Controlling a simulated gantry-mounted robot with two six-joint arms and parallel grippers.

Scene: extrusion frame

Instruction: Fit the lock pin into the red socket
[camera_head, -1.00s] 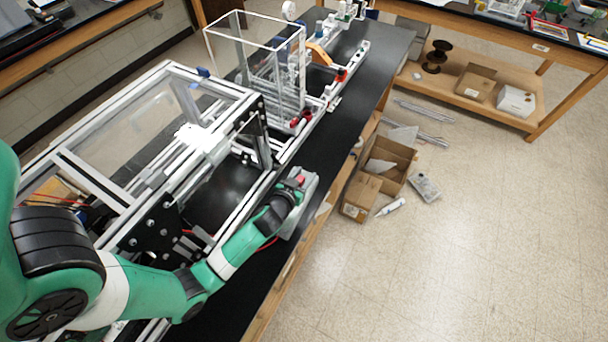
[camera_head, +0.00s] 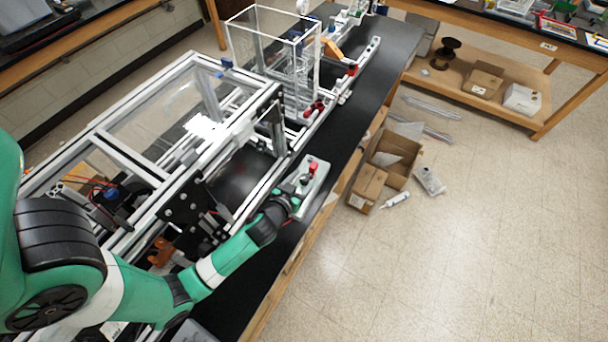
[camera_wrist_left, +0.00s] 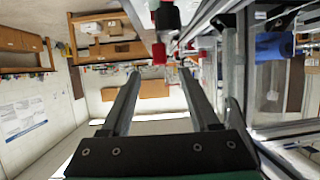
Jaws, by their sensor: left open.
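A small upright red piece (camera_head: 313,167) stands on a grey block at the bench's front edge. I cannot tell whether it is the lock pin or the red socket. My left gripper (camera_head: 294,200) is at the near end of this block, below and left of the red piece; its fingers are hard to make out there. In the left wrist view, my left gripper (camera_wrist_left: 158,76) has its two fingers wide apart with nothing held. A red part (camera_wrist_left: 158,53) shows just beyond the gap, with a red-and-black part (camera_wrist_left: 166,17) above it. Their identity is unclear. My right gripper is out of view.
An aluminium extrusion frame (camera_head: 118,163) with clear panels fills the bench left of the block. More red parts (camera_head: 313,108) sit on the rail beyond, near a clear box frame (camera_head: 272,22). Cardboard boxes (camera_head: 391,158) lie on the floor at right.

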